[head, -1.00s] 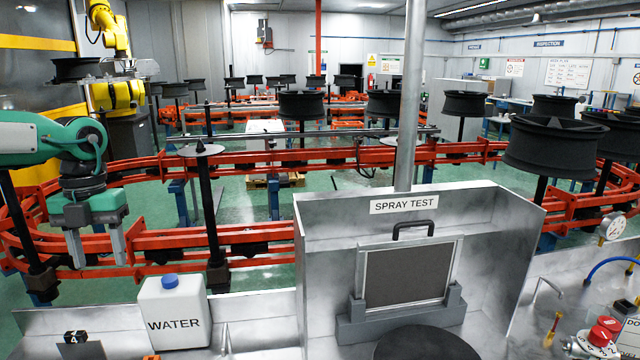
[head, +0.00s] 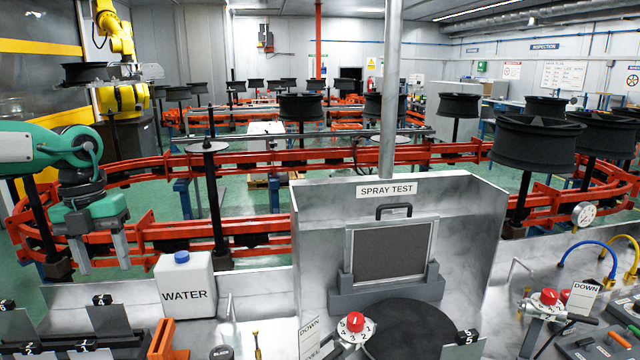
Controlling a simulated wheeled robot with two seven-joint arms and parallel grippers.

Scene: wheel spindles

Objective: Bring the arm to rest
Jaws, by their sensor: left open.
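My right gripper is not in the head view.
The grey spray test booth (head: 465,235) stands at the centre with a dark round disc (head: 408,330) before it. Black wheels (head: 535,142) sit on spindles at the right. Red knobs (head: 355,322) and blue hoses (head: 590,246) are on the bench.

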